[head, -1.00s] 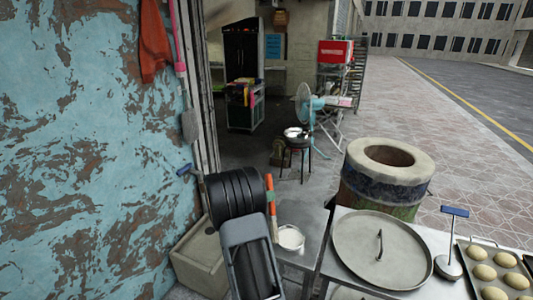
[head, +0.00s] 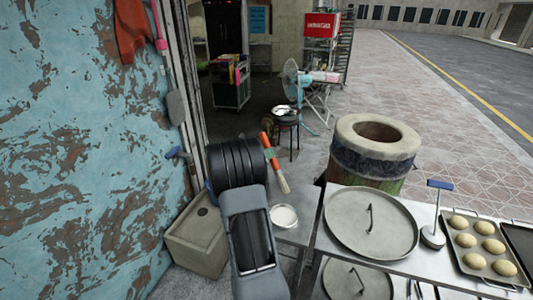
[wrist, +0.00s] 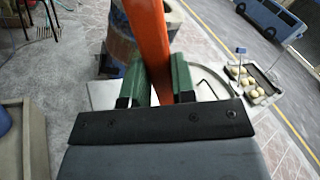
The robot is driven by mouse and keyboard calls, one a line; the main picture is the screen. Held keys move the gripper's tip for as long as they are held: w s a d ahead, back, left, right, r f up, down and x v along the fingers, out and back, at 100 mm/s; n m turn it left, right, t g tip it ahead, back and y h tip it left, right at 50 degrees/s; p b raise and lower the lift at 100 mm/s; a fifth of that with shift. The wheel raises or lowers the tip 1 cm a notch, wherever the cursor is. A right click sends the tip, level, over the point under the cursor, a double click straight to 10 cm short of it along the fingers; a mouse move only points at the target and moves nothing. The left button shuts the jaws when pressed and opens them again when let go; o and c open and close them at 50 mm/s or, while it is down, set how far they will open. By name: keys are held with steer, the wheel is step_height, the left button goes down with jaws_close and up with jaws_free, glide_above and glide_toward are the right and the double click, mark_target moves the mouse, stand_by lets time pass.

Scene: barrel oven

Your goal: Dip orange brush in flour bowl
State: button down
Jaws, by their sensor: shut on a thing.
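The orange brush (head: 268,148) is held by my gripper (head: 270,153), which is shut on its orange handle. Its pale bristle end points down and to the right, above and apart from the flour bowl. The handle fills the middle of the wrist view (wrist: 150,45) between the green fingers (wrist: 160,82); the bristles are hidden there. The flour bowl (head: 284,216), small with white contents, sits on the metal table just right of my arm. The bowl cannot be made out in the wrist view.
A barrel oven (head: 372,152) stands right of the bowl. A large round lid (head: 345,225) and a tray of dough balls (head: 484,262) lie on the front table, with a blue-handled stamp (head: 433,235) between them. A peeling blue wall (head: 80,170) closes the left side.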

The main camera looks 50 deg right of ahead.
mark_target(266, 144)
step_height(266, 144, down, 12)
steer(key=b, duration=0.7)
steer(key=shift+r+b, duration=0.25)
steer(key=shift+b, duration=0.15)
steer(key=shift+f+b, duration=0.4)
steer(key=shift+f, duration=0.25)
steer(key=shift+r, duration=0.15)
step_height(266, 144, up, 17)
steer(key=p, duration=1.2)
steer(key=shift+p, duration=0.4)
